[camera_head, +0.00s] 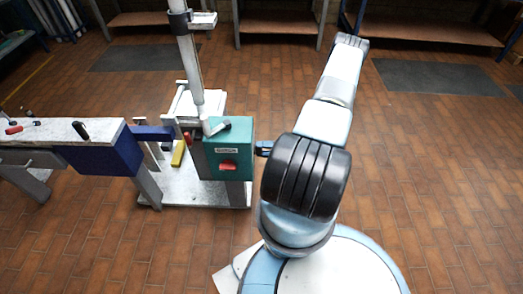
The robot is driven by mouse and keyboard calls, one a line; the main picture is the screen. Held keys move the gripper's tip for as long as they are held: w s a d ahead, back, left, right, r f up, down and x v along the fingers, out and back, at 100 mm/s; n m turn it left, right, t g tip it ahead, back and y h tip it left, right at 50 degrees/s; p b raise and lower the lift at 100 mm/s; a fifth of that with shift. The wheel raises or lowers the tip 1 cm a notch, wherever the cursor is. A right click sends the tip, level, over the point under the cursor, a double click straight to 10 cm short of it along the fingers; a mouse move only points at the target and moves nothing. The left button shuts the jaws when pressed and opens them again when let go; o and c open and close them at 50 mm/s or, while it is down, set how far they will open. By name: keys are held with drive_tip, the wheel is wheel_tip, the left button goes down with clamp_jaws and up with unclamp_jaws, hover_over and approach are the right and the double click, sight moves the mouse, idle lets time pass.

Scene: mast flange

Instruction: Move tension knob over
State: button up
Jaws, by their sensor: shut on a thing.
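The teal box (228,135) stands on the mast stand, with a small label plate and a red part (228,166) on its front face. My gripper (264,148) shows only as a small dark blue and black piece at the right side of the box. My arm's black ribbed joint hides the rest of it. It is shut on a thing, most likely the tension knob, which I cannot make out. I cannot tell whether that thing touches the box.
A grey mast (190,65) rises behind the box from a pale base plate (205,196). A bench (60,131) with a dark blue end, a black handle (80,130) and a red-handled tool (14,129) stands left. Shelves line the back. Brick floor is open at right.

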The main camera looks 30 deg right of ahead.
drive_tip(key=shift+w+d+f+m, duration=0.1)
drive_tip(key=shift+d+m, duration=0.05)
drive_tip(key=shift+m, duration=1.8)
drive_tip(key=shift+d+m, duration=0.15)
drive_tip(key=shift+m, duration=2.1)
drive_tip(key=o, duration=0.8)
drive_tip(key=shift+f, duration=0.1)
drive_tip(key=shift+o, duration=1.1)
drive_tip(key=shift+a, duration=0.15)
drive_tip(key=v, duration=1.4)
